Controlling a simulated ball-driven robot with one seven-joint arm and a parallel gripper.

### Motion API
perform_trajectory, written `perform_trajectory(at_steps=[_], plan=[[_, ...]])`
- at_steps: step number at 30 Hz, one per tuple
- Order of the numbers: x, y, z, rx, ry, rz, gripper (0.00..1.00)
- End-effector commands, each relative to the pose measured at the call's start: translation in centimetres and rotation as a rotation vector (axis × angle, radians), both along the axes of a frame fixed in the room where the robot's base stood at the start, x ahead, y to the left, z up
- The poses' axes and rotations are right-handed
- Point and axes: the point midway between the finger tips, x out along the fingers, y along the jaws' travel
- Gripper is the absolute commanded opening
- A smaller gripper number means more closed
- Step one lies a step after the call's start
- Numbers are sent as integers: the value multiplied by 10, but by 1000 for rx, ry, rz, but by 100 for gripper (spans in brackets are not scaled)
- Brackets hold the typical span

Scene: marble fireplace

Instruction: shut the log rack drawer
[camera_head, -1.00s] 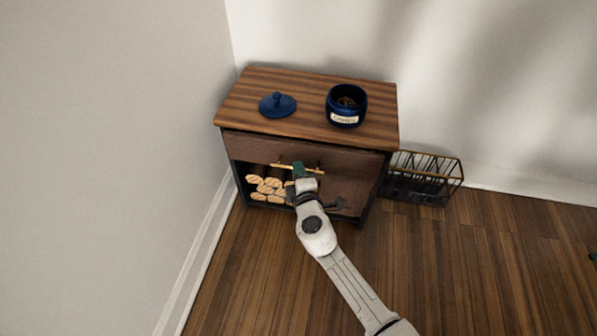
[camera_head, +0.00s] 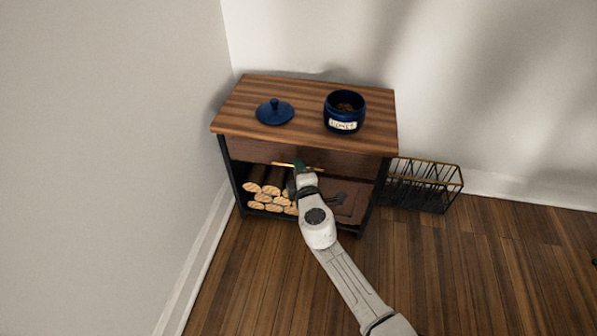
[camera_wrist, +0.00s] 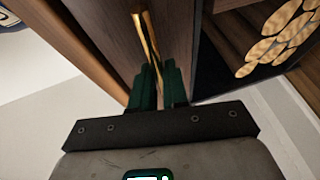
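The log rack (camera_head: 234,180) stands against the wall, with a wooden top and a dark frame. Its drawer front (camera_head: 350,163) sits just under the top's front edge and looks about level with the frame; a small remaining gap cannot be ruled out. The brass drawer handle (camera_head: 282,164) crosses the drawer front, partly hidden by my gripper (camera_head: 299,168). In the wrist view, the green fingers of my gripper (camera_wrist: 157,82) are close together around the handle (camera_wrist: 149,40), against the drawer front (camera_wrist: 175,25).
A blue lid (camera_head: 275,113) and an open blue jar (camera_head: 345,112) with a label stand on the rack's top. Several logs (camera_head: 265,190) lie in the compartment below. A black wire basket (camera_head: 422,185) stands at the right. The floor right of my arm is clear.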

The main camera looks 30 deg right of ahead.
Motion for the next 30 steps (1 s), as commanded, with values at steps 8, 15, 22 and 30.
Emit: perform_trajectory(at_steps=[8,15,22,30], plan=[[0,-1,1,0,-2,-2,38],[-2,0,1,0,-2,-2,38],[-27,11,7,1,0,-1,38],[-73,29,16,1,0,-2,38]])
